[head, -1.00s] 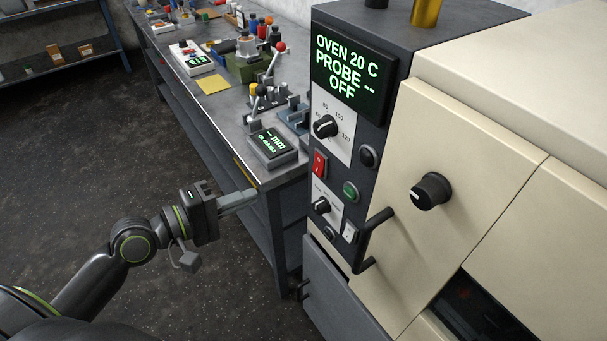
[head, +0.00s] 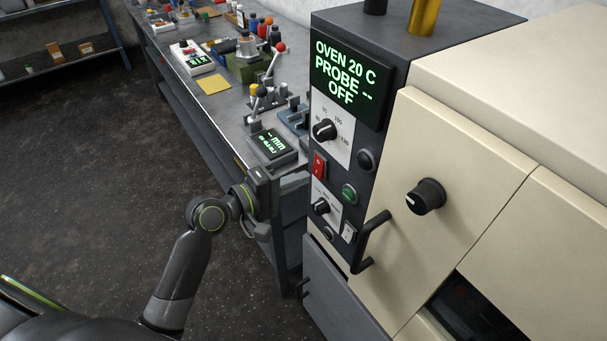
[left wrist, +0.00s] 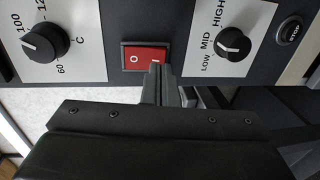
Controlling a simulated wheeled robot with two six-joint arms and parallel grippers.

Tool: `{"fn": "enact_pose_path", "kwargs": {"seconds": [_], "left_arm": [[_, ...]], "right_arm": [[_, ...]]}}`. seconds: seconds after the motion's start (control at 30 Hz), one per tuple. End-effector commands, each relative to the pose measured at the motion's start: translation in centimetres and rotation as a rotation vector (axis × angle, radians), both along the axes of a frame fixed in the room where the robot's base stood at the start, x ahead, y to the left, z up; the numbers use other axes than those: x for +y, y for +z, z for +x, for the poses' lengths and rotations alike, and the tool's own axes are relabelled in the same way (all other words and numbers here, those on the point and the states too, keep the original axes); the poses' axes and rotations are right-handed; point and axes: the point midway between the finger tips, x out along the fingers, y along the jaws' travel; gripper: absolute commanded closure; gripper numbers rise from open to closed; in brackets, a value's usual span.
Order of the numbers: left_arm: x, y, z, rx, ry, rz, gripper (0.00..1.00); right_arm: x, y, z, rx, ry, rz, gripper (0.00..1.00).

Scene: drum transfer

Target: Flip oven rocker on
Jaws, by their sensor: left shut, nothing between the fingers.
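The red oven rocker (head: 319,166) sits on the dark control panel (head: 370,185) under the temperature knob. In the left wrist view the rocker (left wrist: 143,58) shows its O and I marks. My left gripper (head: 299,176) is shut and empty, its fingers pointing at the panel just left of the rocker. In the left wrist view the fingertips (left wrist: 158,72) overlap the rocker's edge near the I mark; I cannot tell whether they touch it. The oven display (head: 346,75) reads OVEN 20 C, PROBE --, OFF. My right gripper is not in view.
Near the rocker are the temperature knob (head: 325,130), a green button (head: 349,194), the LOW-MID-HIGH knob (head: 320,207) and a white switch (head: 348,232). A black door handle (head: 370,243) sticks out to the right. A cluttered bench (head: 225,110) stands left; the floor is clear.

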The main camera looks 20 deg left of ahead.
Motion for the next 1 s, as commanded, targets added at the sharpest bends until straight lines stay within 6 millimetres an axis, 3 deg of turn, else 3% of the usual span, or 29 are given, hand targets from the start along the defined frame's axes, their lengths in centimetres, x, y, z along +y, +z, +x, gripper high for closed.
{"fn": "enact_pose_path", "kwargs": {"seconds": [0.2,0.57,0.8,1.0], "left_arm": [[-1.0,-0.2,1.3,0.000,0.000,0.000,1.00],[-1.1,-0.3,1.4,0.000,0.001,0.000,1.00],[-1.4,-1.1,1.8,-0.038,-0.001,-0.028,1.00],[-1.4,-0.5,1.8,-0.040,0.000,-0.030,1.00]], "right_arm": [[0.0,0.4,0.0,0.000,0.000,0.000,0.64],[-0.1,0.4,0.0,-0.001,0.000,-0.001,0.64],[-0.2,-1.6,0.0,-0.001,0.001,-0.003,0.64],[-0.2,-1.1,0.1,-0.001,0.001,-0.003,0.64]]}}
